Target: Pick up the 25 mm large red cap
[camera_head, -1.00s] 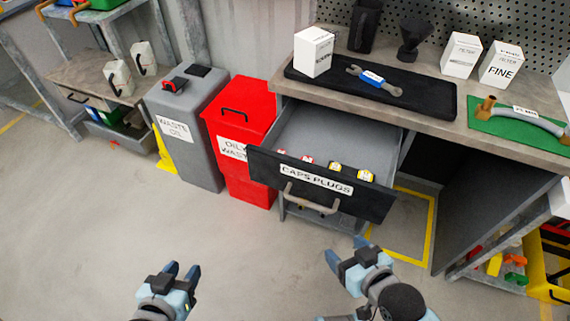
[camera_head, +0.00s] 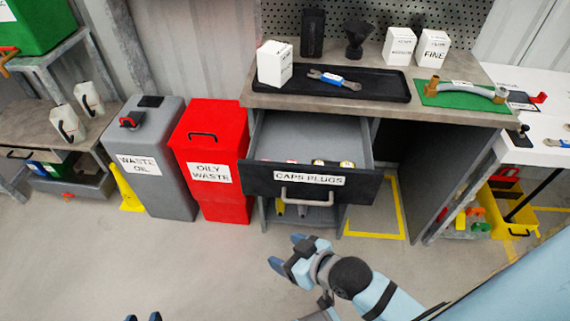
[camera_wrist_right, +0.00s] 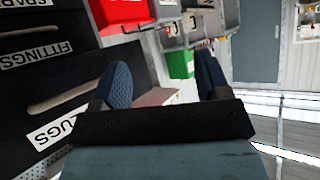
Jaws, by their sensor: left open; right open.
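The open drawer labelled CAPS PLUGS (camera_head: 250,180) sticks out under the workbench in the head view. Two small yellow-and-white items (camera_head: 318,162) show just above its front panel. Further left, only faint slivers of red and white show behind the panel, so I cannot tell which is the 25 mm large red cap. My right gripper (camera_head: 285,252) is open and empty, in front of and below the drawer. My left gripper (camera_head: 143,317) is open, with only its fingertips showing at the bottom edge. In the right wrist view the right fingers (camera_wrist_right: 163,85) are apart with nothing between them.
A red oily waste bin (camera_head: 209,140) and a grey waste oil bin (camera_head: 150,190) stand left of the drawer. The benchtop holds a black tray (camera_head: 385,88) with a wrench and a green mat (camera_head: 440,97). The floor in front is clear.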

